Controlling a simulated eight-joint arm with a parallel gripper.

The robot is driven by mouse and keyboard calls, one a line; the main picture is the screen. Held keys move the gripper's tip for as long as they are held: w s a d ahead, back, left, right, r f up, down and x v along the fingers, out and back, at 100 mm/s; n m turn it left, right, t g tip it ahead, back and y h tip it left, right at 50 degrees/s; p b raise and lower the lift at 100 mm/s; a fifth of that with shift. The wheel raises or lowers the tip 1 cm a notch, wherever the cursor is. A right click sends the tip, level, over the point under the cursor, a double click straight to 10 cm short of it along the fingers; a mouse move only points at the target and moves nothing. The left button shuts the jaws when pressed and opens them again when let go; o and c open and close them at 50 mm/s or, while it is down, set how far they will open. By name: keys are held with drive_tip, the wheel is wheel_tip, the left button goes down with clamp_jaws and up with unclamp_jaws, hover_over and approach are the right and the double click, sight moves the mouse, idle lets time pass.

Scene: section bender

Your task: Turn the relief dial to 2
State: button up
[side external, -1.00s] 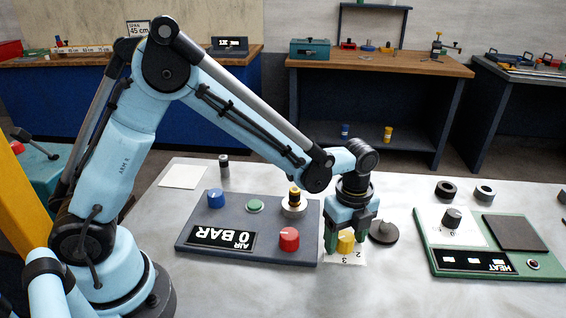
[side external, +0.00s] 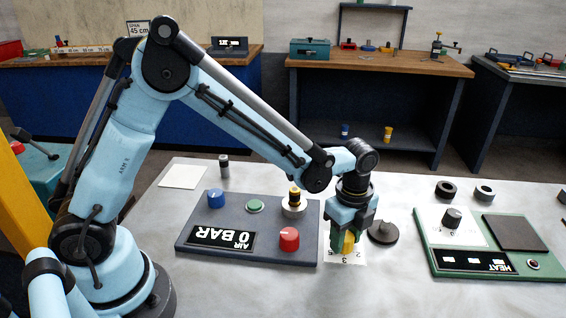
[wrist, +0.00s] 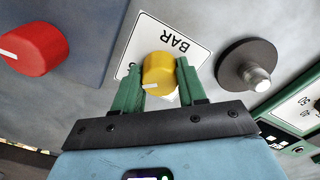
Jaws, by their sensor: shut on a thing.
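The relief dial is a yellow knob (wrist: 159,72) with a white pointer line, standing on a white card (wrist: 133,41) marked BAR. In the side view the yellow knob (side external: 349,243) shows partly behind a finger, and the digits 2 and 3 can be read on the near part of the card (side external: 345,259). My gripper (wrist: 158,74) has its green fingers shut on the knob, one on each side. In the side view my gripper (side external: 342,238) points straight down over the card. Which number the pointer line meets is hidden.
A dark grey panel (side external: 190,246) with a red knob (side external: 289,239), a blue knob (side external: 216,198) and a 0 BAR display (side external: 221,237) lies left of the dial. A round dark part (side external: 383,233) sits close on the right. A green heat panel (side external: 428,250) is farther right.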

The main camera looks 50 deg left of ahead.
drive_tip(key=n, duration=1)
drive_tip(key=shift+n, duration=0.4)
drive_tip(key=n, duration=0.5)
drive_tip(key=shift+n, duration=0.3)
drive_tip(key=n, duration=0.5)
drive_tip(key=shift+n, duration=0.3)
drive_tip(key=o, duration=1.1)
drive_tip(key=shift+c, duration=0.2)
drive_tip(key=shift+r, duration=0.1)
wheel_tip(320, 180, up, 12)
